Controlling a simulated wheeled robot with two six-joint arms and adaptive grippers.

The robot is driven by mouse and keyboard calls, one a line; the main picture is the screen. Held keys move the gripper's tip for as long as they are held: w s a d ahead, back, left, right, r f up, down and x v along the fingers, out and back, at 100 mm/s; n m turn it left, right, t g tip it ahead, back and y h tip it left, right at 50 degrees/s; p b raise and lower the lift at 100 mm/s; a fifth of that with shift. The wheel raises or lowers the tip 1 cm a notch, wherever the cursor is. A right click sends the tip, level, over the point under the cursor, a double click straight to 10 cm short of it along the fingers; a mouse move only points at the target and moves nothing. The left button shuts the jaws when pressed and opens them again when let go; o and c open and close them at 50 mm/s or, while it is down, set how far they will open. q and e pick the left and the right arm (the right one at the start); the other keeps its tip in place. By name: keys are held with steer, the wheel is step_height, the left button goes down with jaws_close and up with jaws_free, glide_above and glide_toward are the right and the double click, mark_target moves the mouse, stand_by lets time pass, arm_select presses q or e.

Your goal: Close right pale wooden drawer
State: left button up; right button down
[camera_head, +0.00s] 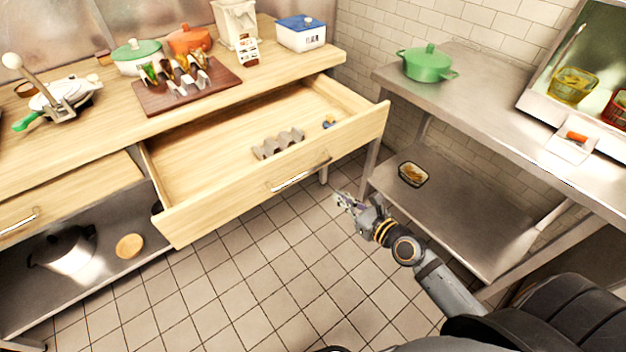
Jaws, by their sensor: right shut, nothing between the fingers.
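The right pale wooden drawer (215,212) is pulled far out of the wooden counter. It has a silver bar handle (300,176) on its front. A grey egg-carton piece (277,143) and a small blue and yellow item (328,122) lie inside it. My right gripper (345,200) is shut and empty. In the picture it is right of the handle and below the drawer front's right end, apart from both, over the tiled floor. My left gripper is not in view.
A taco rack (180,78) stands on the counter. The tiled floor (250,280) before the drawer is clear.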

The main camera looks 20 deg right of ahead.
mark_target(307, 173)
steer(key=b+x, duration=0.2)
steer(key=x, duration=1)
steer(key=shift+a+f, duration=0.1)
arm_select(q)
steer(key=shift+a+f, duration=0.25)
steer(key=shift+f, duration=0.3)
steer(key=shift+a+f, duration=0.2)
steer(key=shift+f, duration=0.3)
arm_select(e)
steer(key=shift+w, duration=0.1)
steer(key=shift+w, duration=0.1)
